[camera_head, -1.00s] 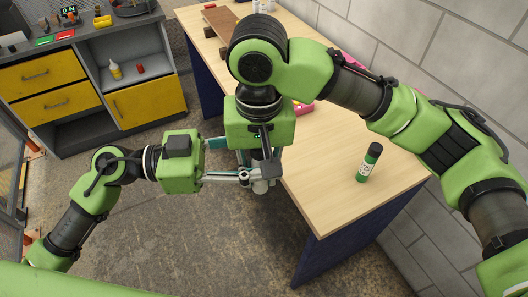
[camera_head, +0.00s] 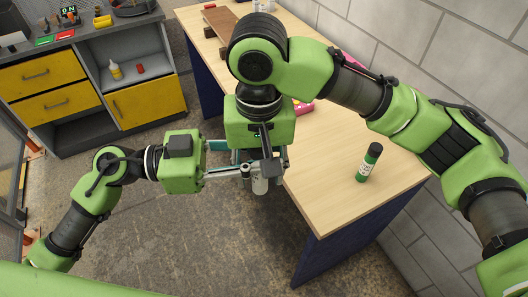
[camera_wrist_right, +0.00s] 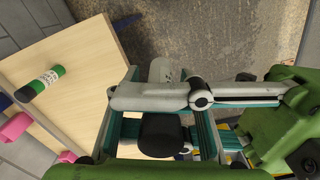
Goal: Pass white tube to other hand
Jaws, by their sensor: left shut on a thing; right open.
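The white tube (camera_head: 260,184) with a black cap (camera_wrist_right: 160,134) is held in the air beyond the table's left edge. Its pale body (camera_wrist_right: 160,70) also shows in the right wrist view. My left gripper (camera_head: 247,172) comes in from the left and is shut on the tube's body; its grey fingers (camera_wrist_right: 165,95) cross the tube in the right wrist view. My right gripper (camera_wrist_right: 162,122) is open, its teal-edged fingers on either side of the capped end with gaps. In the head view its arm hides the tube's upper part.
A wooden table (camera_head: 345,190) carries a green tube with a dark cap (camera_head: 369,162), a pink item (camera_head: 303,108) and a brown board (camera_head: 222,22). A grey cabinet (camera_head: 90,85) with yellow drawers stands at the back left. Floor (camera_head: 220,250) below the grippers is clear.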

